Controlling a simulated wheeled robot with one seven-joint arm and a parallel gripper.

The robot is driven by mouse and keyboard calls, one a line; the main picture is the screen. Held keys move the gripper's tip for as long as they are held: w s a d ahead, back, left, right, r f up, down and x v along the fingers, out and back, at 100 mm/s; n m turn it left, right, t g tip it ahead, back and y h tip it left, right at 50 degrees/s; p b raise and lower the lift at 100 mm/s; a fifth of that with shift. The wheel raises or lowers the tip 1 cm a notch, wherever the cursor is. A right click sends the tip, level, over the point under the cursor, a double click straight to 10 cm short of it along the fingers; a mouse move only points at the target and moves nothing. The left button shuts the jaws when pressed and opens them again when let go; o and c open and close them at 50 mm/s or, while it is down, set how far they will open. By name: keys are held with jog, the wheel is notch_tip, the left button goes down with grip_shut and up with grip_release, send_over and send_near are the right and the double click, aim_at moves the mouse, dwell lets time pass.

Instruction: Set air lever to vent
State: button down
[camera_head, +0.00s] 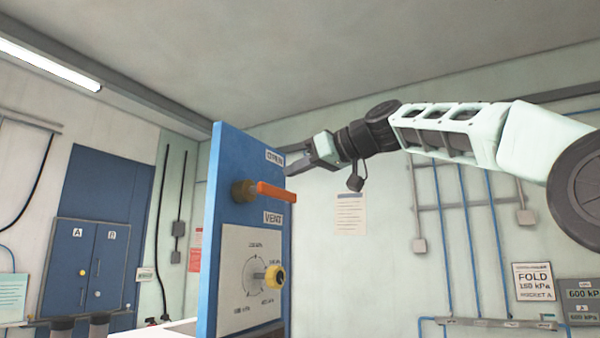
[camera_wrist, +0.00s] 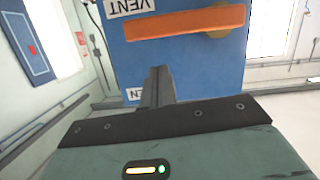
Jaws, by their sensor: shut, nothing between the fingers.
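The air lever (camera_head: 276,191) is an orange bar on a brass pivot (camera_head: 243,191) on the blue panel (camera_head: 228,250). It points right, roughly level, between an upper label (camera_head: 274,157) that seems to read OPEN and the lower VENT label (camera_head: 273,218). My gripper (camera_head: 291,169) is shut and empty, beside the upper label and above the lever. In the wrist view, the picture is upside down: the lever (camera_wrist: 185,22) lies beyond my shut fingertips (camera_wrist: 158,70), with the VENT label (camera_wrist: 128,7) past it. A gap seems to show between fingers and lever; contact is not evident.
Below the lever, the panel carries a white dial plate (camera_head: 248,265) with a yellow knob (camera_head: 274,276). A blue cabinet (camera_head: 85,265) stands at the left wall. Pipes and signs are on the back wall. The space right of the panel, below my arm, looks open.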

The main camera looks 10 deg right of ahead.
jog(key=r+b+v, duration=0.1)
jog(key=b+v, duration=0.3)
jog(key=v, duration=0.6)
dwell(0.4)
